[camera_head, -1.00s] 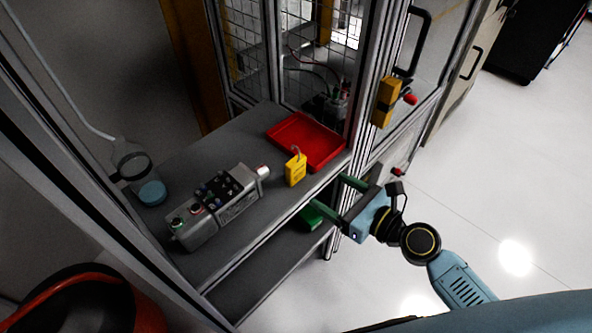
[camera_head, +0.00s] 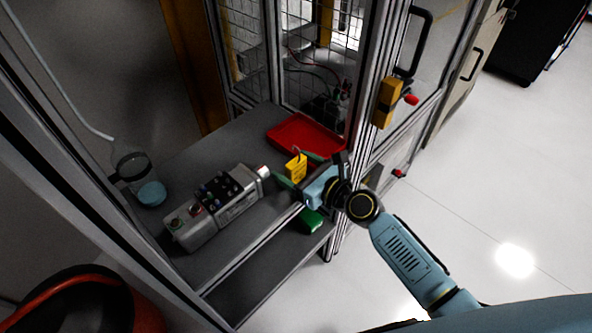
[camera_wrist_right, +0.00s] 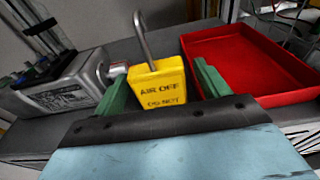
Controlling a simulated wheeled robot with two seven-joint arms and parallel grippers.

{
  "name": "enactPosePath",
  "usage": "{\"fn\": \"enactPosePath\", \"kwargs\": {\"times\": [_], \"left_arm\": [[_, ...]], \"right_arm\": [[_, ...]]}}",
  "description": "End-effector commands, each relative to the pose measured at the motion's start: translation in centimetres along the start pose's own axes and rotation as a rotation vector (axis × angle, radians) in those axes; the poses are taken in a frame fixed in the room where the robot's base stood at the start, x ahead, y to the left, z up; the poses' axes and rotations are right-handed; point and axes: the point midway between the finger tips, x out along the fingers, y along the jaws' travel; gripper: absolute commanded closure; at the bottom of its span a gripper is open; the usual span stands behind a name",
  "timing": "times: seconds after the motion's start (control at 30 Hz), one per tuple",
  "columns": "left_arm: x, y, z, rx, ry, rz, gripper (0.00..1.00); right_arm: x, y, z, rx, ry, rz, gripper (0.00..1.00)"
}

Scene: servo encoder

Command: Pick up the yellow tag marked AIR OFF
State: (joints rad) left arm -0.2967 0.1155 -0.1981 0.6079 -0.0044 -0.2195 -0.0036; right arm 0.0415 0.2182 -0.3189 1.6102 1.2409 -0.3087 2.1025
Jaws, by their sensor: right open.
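The yellow tag (camera_head: 296,167) stands upright on the grey shelf, with a metal hook or shackle rising from its top. In the right wrist view the tag (camera_wrist_right: 157,84) reads "AIR OFF" and "DO NOT". My right gripper (camera_head: 291,169) is open, its green fingers reaching over the shelf toward the tag. In the right wrist view the fingers (camera_wrist_right: 163,85) lie to the left and right of the tag, with gaps on both sides. The tag's lower edge is partly hidden behind the gripper body. My left gripper is not in view.
A red tray (camera_head: 306,137) lies close behind and right of the tag. A grey valve block (camera_head: 222,205) with a pale knob sits to its left. A green object (camera_head: 311,221) rests on the lower shelf. A frame post (camera_head: 368,90) rises at the right.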

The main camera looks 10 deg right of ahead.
Motion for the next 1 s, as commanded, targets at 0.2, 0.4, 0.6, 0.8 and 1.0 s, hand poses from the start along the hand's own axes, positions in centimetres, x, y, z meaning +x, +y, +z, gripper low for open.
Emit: {"fn": "enactPosePath", "kwargs": {"times": [0.2,0.4,0.6,0.8,1.0], "left_arm": [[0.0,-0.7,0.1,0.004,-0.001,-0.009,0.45],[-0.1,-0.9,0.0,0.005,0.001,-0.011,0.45],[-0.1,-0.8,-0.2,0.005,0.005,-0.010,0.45],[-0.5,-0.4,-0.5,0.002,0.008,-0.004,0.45],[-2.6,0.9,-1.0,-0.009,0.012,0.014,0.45]], "right_arm": [[0.0,0.0,0.0,0.000,0.000,0.000,0.35],[-0.1,0.0,0.0,0.000,0.000,0.000,0.61],[-0.1,0.0,0.0,-0.001,0.000,0.000,0.74],[-0.1,0.0,0.5,0.000,-0.001,0.001,0.74],[-0.5,0.0,3.3,0.000,-0.002,-0.001,0.74]]}}
